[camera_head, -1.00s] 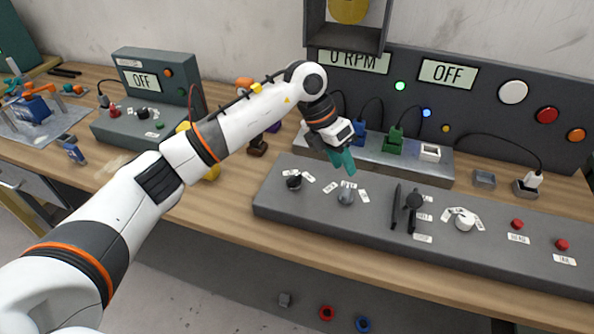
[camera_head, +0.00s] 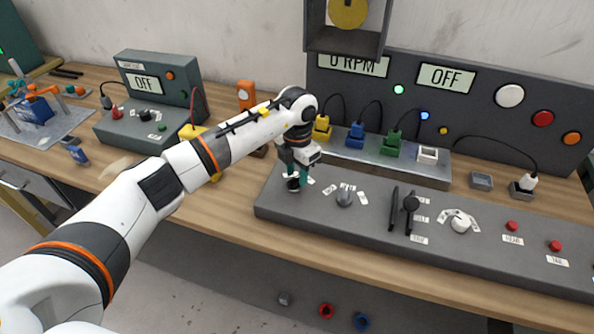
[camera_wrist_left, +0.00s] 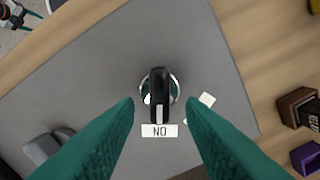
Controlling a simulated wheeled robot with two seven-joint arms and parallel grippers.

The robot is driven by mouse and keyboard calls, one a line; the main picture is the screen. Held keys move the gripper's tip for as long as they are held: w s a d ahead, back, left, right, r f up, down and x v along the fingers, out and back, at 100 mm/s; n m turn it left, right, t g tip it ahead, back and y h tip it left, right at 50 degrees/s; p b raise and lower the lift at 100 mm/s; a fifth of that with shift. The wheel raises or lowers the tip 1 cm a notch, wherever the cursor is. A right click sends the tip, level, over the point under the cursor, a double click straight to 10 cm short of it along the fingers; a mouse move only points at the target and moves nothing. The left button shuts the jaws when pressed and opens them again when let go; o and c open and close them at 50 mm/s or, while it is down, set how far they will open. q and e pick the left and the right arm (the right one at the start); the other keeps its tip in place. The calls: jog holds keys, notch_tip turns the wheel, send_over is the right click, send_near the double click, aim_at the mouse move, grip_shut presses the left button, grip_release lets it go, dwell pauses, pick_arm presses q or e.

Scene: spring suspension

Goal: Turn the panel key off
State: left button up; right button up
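The panel key (camera_head: 293,186) is a small black-handled switch at the left end of the grey control panel (camera_head: 375,222). In the left wrist view the key (camera_wrist_left: 159,86) has a black bar on a shiny round base. Its white-marked end points at a label (camera_wrist_left: 160,130) reading ON, upside down there. A second small label (camera_wrist_left: 206,99) sits to the right, its text unreadable. My left gripper (camera_head: 299,181) is right over the key. In the wrist view its two green fingers (camera_wrist_left: 160,104) are apart, one on each side of the key's marked end, with gaps.
A grey rotary knob (camera_head: 344,197) stands just right of the key. Further right are a black lever (camera_head: 411,203), a white knob (camera_head: 461,222) and red buttons (camera_head: 512,226). Behind stands a rail with coloured plugs (camera_head: 355,136). The display (camera_head: 447,77) reads OFF.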

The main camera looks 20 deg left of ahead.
pick_arm(q)
jog(key=shift+f, duration=0.6)
grip_shut()
